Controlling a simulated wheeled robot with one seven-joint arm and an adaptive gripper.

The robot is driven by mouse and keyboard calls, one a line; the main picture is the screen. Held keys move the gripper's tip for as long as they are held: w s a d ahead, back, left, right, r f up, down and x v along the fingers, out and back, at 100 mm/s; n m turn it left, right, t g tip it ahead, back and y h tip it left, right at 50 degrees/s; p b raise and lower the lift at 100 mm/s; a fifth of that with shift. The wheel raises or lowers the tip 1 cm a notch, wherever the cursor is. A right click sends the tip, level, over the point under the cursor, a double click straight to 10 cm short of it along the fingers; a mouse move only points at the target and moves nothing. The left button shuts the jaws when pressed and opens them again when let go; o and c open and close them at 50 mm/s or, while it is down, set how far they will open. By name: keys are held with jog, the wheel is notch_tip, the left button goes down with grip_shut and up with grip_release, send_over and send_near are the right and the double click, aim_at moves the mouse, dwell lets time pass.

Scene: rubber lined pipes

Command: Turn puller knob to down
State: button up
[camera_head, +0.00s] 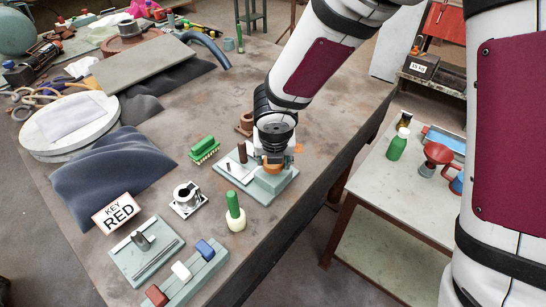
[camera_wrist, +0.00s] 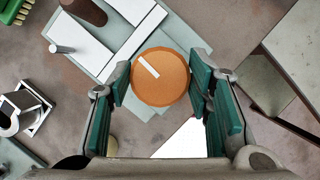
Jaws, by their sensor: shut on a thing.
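The puller knob is a round orange knob (camera_wrist: 165,88) with a short white line on its top. In the wrist view the line lies toward the knob's upper left and slants down to the right. My gripper (camera_wrist: 160,78) has its green-padded fingers on the knob's two sides. In the head view my gripper (camera_head: 273,155) points down over the grey-green puller base (camera_head: 270,187), hiding most of the orange knob (camera_head: 272,168). The base carries a white plate and a brown upright peg (camera_wrist: 86,9) beside the knob.
Left of the puller are a green brush-like block (camera_head: 204,149) and a silver clamp ring (camera_head: 186,197). A green-handled tool (camera_head: 234,212) stands close in front. The table edge is close at right.

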jog(key=shift+n, duration=0.4)
jog(key=o, duration=1.1)
jog(key=shift+o, duration=0.2)
jog(key=v, duration=1.2)
jog(key=shift+d, duration=0.2)
jog(key=shift+w, duration=0.1)
